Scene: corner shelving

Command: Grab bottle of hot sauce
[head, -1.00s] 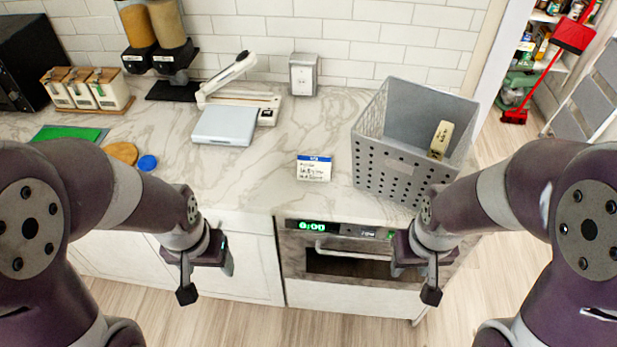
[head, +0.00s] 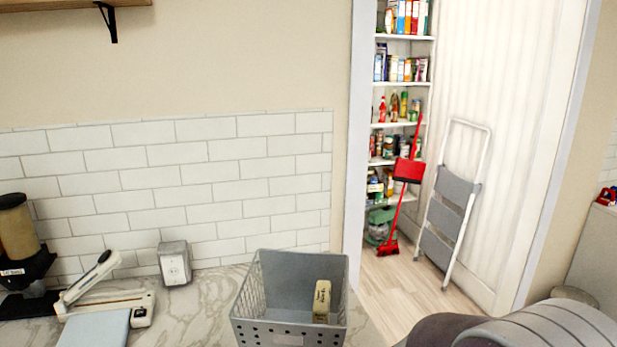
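A small red bottle (head: 383,109) stands upright on a pantry shelf (head: 398,124) beyond the doorway, in the head view. It looks like a sauce bottle, but it is too small and far for me to read a label. Other bottles and jars stand to its right on the same shelf, among them a green one (head: 404,104). Neither of my grippers is in view; only part of my arm shows at the bottom right edge.
A red broom and dustpan (head: 408,171) stand in front of the lower shelves. A folded step ladder (head: 452,205) leans to their right. A grey basket (head: 290,262) holding a pale block-like item (head: 322,301) sits at the counter's right end. Bare wooden floor (head: 385,295) lies by the doorway.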

